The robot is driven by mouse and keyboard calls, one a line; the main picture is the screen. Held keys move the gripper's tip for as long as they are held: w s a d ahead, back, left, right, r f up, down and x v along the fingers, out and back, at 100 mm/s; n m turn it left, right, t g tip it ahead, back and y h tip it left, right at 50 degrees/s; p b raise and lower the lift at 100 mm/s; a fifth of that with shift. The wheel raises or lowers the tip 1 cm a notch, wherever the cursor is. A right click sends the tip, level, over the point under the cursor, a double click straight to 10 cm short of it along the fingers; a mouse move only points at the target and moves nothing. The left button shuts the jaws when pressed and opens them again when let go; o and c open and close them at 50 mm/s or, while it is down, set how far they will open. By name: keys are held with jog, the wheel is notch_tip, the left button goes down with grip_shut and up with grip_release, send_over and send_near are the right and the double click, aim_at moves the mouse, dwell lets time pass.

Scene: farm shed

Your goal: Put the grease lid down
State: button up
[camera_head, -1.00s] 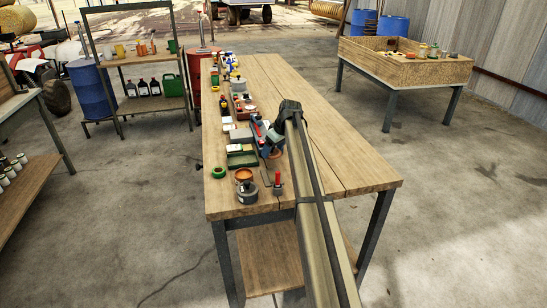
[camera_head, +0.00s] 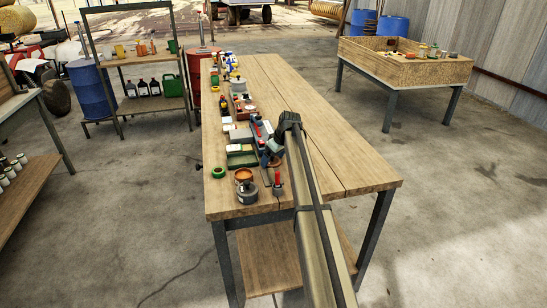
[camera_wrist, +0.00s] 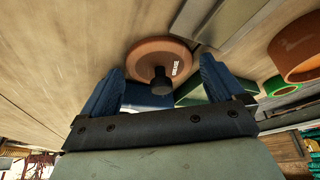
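The grease lid (camera_wrist: 158,56) is a flat orange-brown disc with a dark knob and the word GREASE, seen in the wrist view. It appears to lie on the wooden tabletop, beside a grey-green strip. My gripper (camera_wrist: 163,85) has its two blue fingers apart, one on each side of the knob, with visible gaps between. My gripper (camera_head: 268,155) also shows in the head view, low over the bench's near half, and mostly hides the lid there. An orange round container (camera_head: 243,175) stands to its left; its open rim (camera_wrist: 300,48) shows in the wrist view.
The workbench (camera_head: 325,165) has a crowded left side. A green ring (camera_head: 218,172), a grey lidded pot (camera_head: 247,192) and a green tray (camera_head: 242,160) stand near my gripper. The bench's right half is clear. A wooden bin table (camera_head: 400,70) stands farther back.

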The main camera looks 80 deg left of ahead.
jog(key=shift+o, duration=0.3)
jog(key=v, duration=1.2)
jog(key=shift+r, duration=0.2)
